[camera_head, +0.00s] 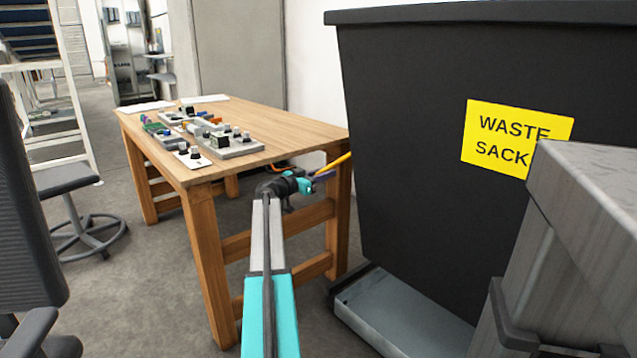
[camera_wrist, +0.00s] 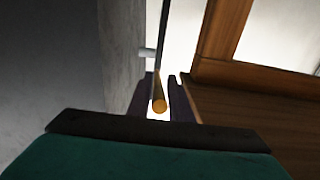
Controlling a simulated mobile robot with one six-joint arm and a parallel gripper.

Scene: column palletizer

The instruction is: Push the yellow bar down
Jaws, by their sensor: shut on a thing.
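The yellow bar (camera_head: 333,163) shows in the head view as a thin slanted rod at the right end of the wooden table, close to the black bin. My gripper (camera_head: 318,177) is at its lower left end. In the wrist view the bar's rounded orange-yellow end (camera_wrist: 159,105) sits between the two dark fingers of my gripper (camera_wrist: 161,98), which are shut on it. The bar's far part runs away from the gripper. What it is mounted on is mostly hidden.
A large black waste bin (camera_head: 410,130) with a yellow label stands close on the right, on a grey base (camera_head: 385,310). A grey box-shaped object (camera_head: 590,190) is at the far right.

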